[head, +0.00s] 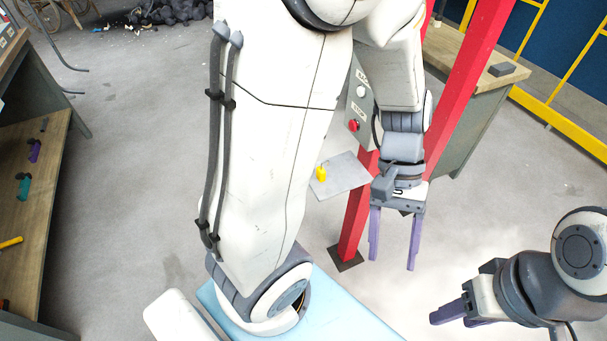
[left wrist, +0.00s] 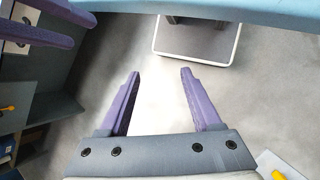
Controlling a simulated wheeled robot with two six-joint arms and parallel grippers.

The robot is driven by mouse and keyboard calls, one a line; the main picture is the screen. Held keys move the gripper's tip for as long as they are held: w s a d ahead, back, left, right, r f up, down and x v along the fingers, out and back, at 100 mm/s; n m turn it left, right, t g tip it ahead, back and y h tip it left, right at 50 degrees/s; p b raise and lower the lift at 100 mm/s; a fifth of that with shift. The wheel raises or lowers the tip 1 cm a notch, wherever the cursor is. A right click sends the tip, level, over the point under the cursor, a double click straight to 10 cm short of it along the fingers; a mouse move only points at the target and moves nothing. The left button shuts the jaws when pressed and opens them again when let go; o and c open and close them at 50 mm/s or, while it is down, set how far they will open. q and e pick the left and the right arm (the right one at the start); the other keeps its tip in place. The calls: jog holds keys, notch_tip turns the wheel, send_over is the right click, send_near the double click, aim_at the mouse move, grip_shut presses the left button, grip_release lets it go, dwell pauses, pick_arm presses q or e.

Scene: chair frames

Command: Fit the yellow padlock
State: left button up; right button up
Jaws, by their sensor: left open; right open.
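The small yellow padlock (head: 321,173) stands on a grey plate (head: 345,178) beside a red post in the head view. My left gripper (head: 392,262) is open and empty, pointing down to the right of the plate and apart from the padlock. In the left wrist view its fingers (left wrist: 160,73) are spread over bare floor. A yellow piece on a pale plate (left wrist: 295,168) shows at that view's bottom right corner, cut off by the edge. My right gripper (head: 450,321) is open and empty at the lower right. Its fingers also show in the left wrist view (left wrist: 82,28).
The red post (head: 357,220) carries a grey control box (head: 359,105) with a red button, close to my left arm. A wooden bench (head: 35,190) with several tools stands at left. Another bench (head: 470,90) is at back right. My left arm covers the middle.

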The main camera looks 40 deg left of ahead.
pick_arm(q)
jog(key=w+a+f+n+t+h+b, duration=0.35)
jog(key=w+a+f+n+h, duration=0.35)
jog(key=n, duration=0.3)
jog(key=n+t+y+b, duration=0.5)
jog(key=n+t+b, duration=0.1)
jog(key=n+t, duration=1.25)
send_near(321, 173)
jog(key=w+a+f, duration=0.1)
jog(key=w+f, duration=0.1)
jog(key=shift+g+h, duration=0.3)
jog(key=shift+g, duration=0.1)
jog(key=x, duration=0.7)
jog(key=shift+w+d+r+b, duration=0.15)
jog(key=shift+w+b, duration=0.1)
jog(key=shift+b, duration=0.15)
jog(key=shift+s, duration=0.1)
grip_shut()
